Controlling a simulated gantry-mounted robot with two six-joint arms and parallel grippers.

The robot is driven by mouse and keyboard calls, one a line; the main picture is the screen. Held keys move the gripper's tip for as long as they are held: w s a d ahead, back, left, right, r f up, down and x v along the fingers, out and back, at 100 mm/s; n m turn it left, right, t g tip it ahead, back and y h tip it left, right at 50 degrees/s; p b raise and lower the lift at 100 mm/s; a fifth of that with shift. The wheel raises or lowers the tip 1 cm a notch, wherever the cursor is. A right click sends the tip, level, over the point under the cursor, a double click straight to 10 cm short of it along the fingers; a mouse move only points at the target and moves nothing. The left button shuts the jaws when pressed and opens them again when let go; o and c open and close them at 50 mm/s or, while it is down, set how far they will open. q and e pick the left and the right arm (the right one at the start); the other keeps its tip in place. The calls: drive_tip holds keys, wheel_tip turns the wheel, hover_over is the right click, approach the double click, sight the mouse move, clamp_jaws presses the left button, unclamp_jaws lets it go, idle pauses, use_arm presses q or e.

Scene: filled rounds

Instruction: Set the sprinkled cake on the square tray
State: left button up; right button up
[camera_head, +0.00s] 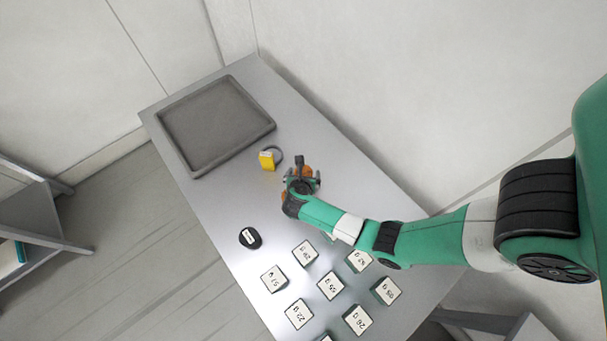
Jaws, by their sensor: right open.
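The square tray (214,122) is grey with a raised rim and lies empty at the far left end of the metal table. My right gripper (303,178) is open over the middle of the table. A round orange-brown thing, likely the cake (307,170), shows beneath and around the gripper. The gripper hides most of it, and I cannot make out sprinkles or whether the fingers touch it. My left gripper is not in view.
A yellow item (267,160) with a grey ring beside it lies between the tray and my right gripper. A black round item (250,238) and several labelled blocks (330,285) occupy the near part of the table (215,205). A wall runs along the right edge.

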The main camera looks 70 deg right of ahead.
sight(304, 173)
drive_tip(key=shift+c, duration=0.2)
drive_tip(key=c, duration=0.7)
drive_tip(key=shift+r+p, duration=0.3)
drive_tip(key=shift+r, duration=0.3)
drive_tip(key=r, duration=0.1)
drive_tip(key=r+p, duration=0.1)
drive_tip(key=r, duration=0.1)
drive_tip(key=shift+s+a+r, duration=0.15)
drive_tip(key=shift+a+r, duration=0.1)
drive_tip(key=shift+a, duration=0.15)
drive_tip(key=s+a+r+p, duration=0.1)
drive_tip(key=s+a+r, duration=0.1)
drive_tip(key=a, duration=0.1)
drive_tip(key=s+a+r, duration=0.2)
drive_tip(key=a+r, duration=0.1)
drive_tip(key=a, duration=0.1)
drive_tip(key=s+a+r+p, duration=0.1)
drive_tip(key=s+a+r, duration=0.1)
drive_tip(key=a+r, duration=0.1)
drive_tip(key=shift+s+a+r+p, duration=0.2)
drive_tip(key=shift+s+a+p, duration=0.15)
drive_tip(key=shift+a, duration=0.35)
